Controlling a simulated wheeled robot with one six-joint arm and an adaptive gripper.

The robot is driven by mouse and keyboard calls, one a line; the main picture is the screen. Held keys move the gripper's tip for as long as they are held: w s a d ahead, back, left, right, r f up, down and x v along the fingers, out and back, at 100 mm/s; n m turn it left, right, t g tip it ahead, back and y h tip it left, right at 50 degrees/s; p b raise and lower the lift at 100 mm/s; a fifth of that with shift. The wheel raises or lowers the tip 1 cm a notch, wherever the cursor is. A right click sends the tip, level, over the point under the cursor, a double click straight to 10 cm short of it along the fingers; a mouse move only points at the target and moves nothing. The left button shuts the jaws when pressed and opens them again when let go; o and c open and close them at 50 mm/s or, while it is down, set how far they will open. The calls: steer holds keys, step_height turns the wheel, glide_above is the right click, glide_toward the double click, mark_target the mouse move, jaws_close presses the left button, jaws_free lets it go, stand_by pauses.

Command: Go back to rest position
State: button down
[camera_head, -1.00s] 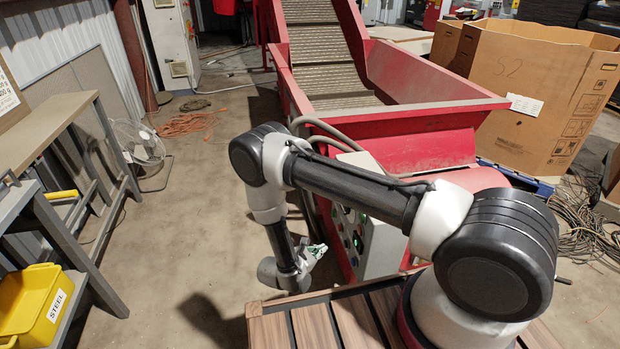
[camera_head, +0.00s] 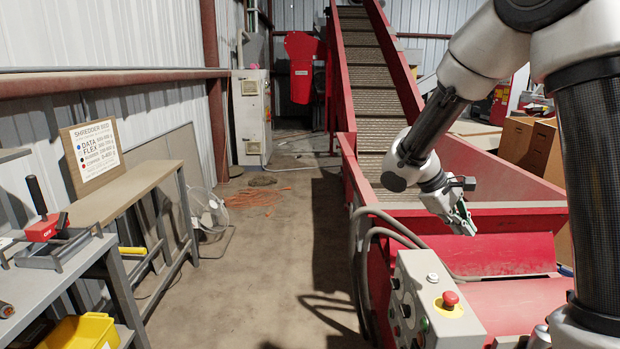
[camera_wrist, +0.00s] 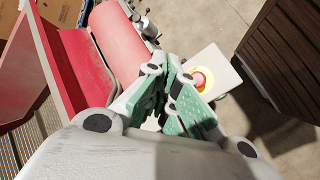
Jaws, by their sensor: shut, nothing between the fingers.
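My gripper (camera_head: 465,218) is raised in the head view, in front of the red conveyor hopper and above the control box. In the wrist view my gripper (camera_wrist: 176,80) shows its green-padded fingers brought together at the tips, with nothing held between them. The control box (camera_head: 433,290) with a red stop button on a yellow plate (camera_head: 450,299) stands below it, and the button (camera_wrist: 200,81) shows just beyond the fingers in the wrist view.
The red conveyor (camera_head: 510,250) fills the right side. A cardboard box (camera_head: 527,143) stands behind it. At left are a workbench (camera_head: 135,190), a sign board (camera_head: 92,155), a yellow bin (camera_head: 85,332) and a fan (camera_head: 208,208). The floor (camera_head: 270,265) between is mostly clear.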

steer(key=s+r+m+t+y, duration=0.2)
steer(key=s+r+m+y, duration=0.1)
steer(key=s, duration=0.8)
steer(key=s+r+m+t+y, duration=0.2)
steer(key=s+r, duration=0.6)
steer(key=s, duration=0.4)
steer(key=m+y, duration=0.1)
steer(key=y, duration=0.1)
steer(key=shift+m+t+y, duration=0.3)
steer(key=shift+m+y, duration=0.1)
steer(key=shift+a, duration=0.2)
